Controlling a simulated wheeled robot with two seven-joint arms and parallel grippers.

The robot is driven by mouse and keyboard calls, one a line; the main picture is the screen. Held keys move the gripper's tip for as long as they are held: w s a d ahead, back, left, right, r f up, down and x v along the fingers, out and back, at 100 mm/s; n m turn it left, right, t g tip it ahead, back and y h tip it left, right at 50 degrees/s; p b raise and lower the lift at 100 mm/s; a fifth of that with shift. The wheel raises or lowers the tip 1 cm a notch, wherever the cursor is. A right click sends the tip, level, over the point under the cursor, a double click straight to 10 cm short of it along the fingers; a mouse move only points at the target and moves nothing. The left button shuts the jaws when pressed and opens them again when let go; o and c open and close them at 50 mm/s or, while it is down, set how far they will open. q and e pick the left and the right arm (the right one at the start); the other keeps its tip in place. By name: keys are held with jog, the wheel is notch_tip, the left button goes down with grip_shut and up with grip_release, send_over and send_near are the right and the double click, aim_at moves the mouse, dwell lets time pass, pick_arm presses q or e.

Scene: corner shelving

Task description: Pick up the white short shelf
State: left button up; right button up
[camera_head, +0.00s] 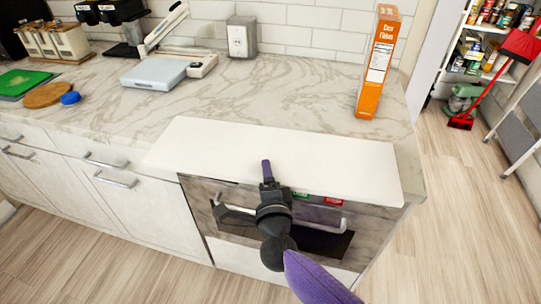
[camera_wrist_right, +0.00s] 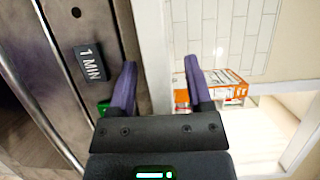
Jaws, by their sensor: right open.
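The white short shelf (camera_head: 290,150) is a flat white board on top of the counter, along its front edge above the dishwasher-like panel. In the right wrist view a pale strip (camera_wrist_right: 152,45), apparently the shelf's front edge, runs between and beyond the fingers. My right gripper (camera_head: 266,168) is at the middle of the shelf's front edge, one finger showing against its white top. In the right wrist view the gripper (camera_wrist_right: 160,70) is open, its two purple fingers apart on either side of the strip. I cannot tell whether they touch it. My left gripper is not in view.
An orange cereal box (camera_head: 377,65) stands on the marble counter (camera_head: 270,85) behind the shelf's right part. Drawer handles (camera_head: 115,179) stick out at left.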

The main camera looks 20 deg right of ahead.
jog(key=shift+w+d, duration=0.1)
jog(key=shift+w, duration=0.15)
grip_shut()
dwell(1.3)
